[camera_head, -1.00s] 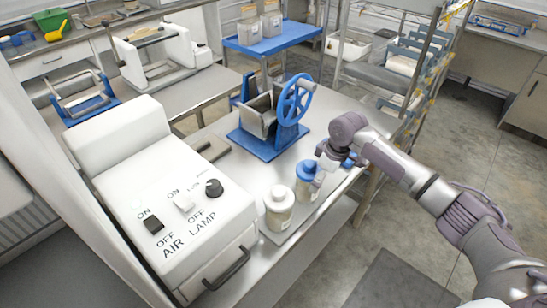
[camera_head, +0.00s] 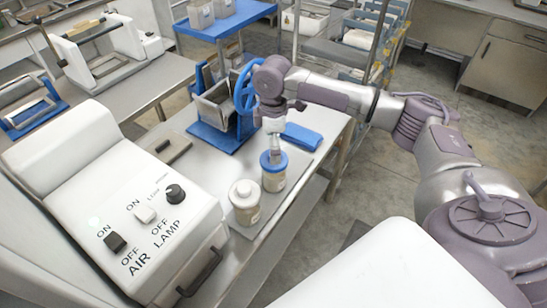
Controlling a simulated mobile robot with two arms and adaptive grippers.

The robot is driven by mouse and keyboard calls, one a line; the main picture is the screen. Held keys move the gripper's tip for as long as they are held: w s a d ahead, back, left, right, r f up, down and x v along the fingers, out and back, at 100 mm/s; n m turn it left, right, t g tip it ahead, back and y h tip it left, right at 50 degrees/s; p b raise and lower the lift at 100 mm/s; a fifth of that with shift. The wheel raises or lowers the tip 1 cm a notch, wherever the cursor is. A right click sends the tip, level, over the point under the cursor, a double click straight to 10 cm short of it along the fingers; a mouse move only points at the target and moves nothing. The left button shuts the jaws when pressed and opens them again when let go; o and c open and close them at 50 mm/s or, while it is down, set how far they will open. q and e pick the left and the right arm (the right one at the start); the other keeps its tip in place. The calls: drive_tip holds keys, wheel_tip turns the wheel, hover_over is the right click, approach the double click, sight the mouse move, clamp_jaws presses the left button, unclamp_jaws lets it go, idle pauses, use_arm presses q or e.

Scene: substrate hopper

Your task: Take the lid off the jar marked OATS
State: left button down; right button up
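Two pale jars stand side by side on the metal table. One jar (camera_head: 245,204) has a white lid (camera_head: 244,190). The other jar (camera_head: 272,179), just behind and to the right, has a blue lid (camera_head: 273,161) with a pale knob. Both lids are on. The jar labels are too small to read, so I cannot tell which is marked OATS. My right gripper (camera_head: 275,140) points down directly over the blue lid, at or just above its knob. Its fingers are too small to show whether they are open, shut or touching. My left gripper is out of view.
A white machine with AIR and LAMP switches (camera_head: 137,215) stands left of the jars. A blue hopper with a handwheel (camera_head: 222,112) stands behind them. A blue flat object (camera_head: 302,137) lies on the table to the right. A brown block (camera_head: 168,149) lies left of the hopper.

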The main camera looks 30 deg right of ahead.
sight(264, 158)
drive_tip(key=shift+w+f, duration=0.1)
drive_tip(key=shift+f, duration=0.2)
wheel_tip(264, 158, down, 4)
drive_tip(key=shift+r+p, duration=0.25)
drive_tip(key=shift+p, duration=0.85)
drive_tip(key=shift+w+f, duration=0.1)
drive_tip(key=shift+f, duration=0.5)
drive_tip(key=shift+r, duration=0.1)
drive_tip(key=c, duration=0.7)
